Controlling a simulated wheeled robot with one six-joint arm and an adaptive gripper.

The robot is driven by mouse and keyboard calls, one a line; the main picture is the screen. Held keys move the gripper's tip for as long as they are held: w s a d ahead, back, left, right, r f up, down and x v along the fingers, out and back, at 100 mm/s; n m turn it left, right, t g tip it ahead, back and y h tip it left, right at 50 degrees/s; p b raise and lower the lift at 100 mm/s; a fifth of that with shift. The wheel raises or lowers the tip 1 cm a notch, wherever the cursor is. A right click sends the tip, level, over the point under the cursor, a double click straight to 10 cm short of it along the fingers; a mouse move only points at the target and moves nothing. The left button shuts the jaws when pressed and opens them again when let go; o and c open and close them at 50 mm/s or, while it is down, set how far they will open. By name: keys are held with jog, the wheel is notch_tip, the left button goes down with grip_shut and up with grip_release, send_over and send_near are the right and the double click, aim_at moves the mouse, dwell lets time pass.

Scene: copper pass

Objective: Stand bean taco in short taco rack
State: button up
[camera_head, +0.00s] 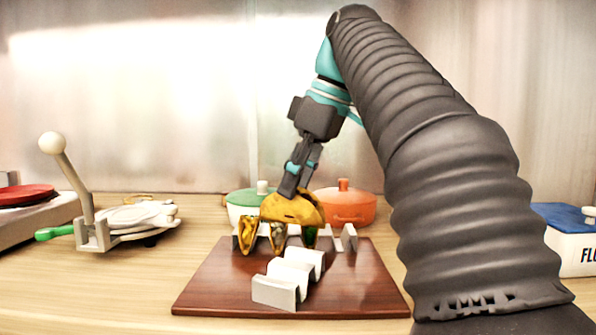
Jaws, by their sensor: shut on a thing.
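My gripper (288,190) points down and is shut on a yellow taco (293,208), seen broadside. I take it for the bean taco; its filling cannot be made out. The held taco overlaps the back rack (349,238) in the picture, and whether it touches anything there cannot be told. The white zigzag rack (275,291) in front, which looks the shorter one, has empty slots and stands on a dark red-brown board (350,290).
Other tacos show in the back rack, one at its left (247,236). A green-lidded pot (242,200) and an orange pot (345,206) stand behind. A lever press (110,225) is at left, a blue-lidded box (570,235) at right. The board's front right is clear.

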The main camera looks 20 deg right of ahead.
aim_at(299, 225)
jog(key=shift+f+b, duration=0.65)
jog(key=shift+f, duration=1.45)
jog(key=shift+f+b, duration=1.35)
jog(key=shift+f, duration=0.5)
jog(key=o, duration=1.2)
jog(key=shift+o, duration=0.2)
jog(key=shift+s+d+r, duration=0.1)
jog(key=shift+d+r, duration=0.1)
jog(key=shift+r, duration=0.25)
jog(key=s+d, duration=0.2)
jog(key=d, duration=0.1)
jog(key=s+d, duration=0.5)
jog(key=d, duration=0.1)
jog(key=shift+s+d, duration=0.15)
jog(key=shift+s, duration=0.2)
